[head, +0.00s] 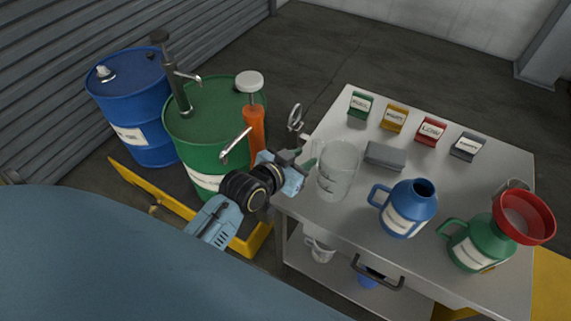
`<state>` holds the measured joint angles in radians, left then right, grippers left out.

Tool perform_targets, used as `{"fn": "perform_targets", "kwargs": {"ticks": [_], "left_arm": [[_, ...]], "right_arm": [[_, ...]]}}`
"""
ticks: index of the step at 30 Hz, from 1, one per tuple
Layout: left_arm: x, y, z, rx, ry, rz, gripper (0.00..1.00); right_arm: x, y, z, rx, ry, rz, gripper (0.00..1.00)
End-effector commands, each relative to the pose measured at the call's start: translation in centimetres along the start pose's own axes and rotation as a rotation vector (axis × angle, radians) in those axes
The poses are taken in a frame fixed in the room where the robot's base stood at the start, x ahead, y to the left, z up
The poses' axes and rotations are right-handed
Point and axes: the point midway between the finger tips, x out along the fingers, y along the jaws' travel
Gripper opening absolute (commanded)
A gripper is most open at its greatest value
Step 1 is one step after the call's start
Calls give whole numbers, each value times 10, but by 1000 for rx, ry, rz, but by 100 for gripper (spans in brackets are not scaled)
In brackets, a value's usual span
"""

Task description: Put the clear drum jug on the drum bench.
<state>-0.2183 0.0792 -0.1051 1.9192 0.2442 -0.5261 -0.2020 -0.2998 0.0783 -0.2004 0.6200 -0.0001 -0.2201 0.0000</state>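The clear drum jug (339,172) is upright at the left end of the grey drum bench (330,130). Its base appears to be over the bench top; I cannot tell whether it rests on it or is just above. My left gripper (303,164) is at the jug's left side, where its handle would be, close to or touching it. The fingers are small and partly hidden, so their closure is unclear. My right gripper is not in view.
A blue jug (406,208) and a green jug (472,243) with a red funnel (525,216) stand on the bench. A grey block (385,156) and several label holders are behind. A green drum (212,125) and a blue drum (133,107) stand left, by a yellow-edged tray (140,183).

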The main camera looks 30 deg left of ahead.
Motion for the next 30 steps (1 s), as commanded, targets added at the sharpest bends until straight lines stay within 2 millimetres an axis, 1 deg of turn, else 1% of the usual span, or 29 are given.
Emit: {"fn": "perform_targets", "kwargs": {"ticks": [1, 6, 9, 12, 15, 18, 30], "left_arm": [[-13, 0, 0, 2, -3, -1, 32], [-50, 0, 0, 1, -3, -1, 32], [-66, 0, 0, 2, -2, 0, 32], [-77, 0, 0, 1, -1, 0, 32], [-84, 0, 0, 0, -1, 0, 32], [-86, 0, 0, 0, 0, 0, 32], [-86, 0, 0, 0, 0, 0, 32]], "right_arm": [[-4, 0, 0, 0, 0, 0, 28], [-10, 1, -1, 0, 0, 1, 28], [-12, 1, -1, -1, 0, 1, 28], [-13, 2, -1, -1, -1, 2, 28], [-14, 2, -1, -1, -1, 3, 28], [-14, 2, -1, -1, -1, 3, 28], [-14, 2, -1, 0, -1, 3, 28]]}}
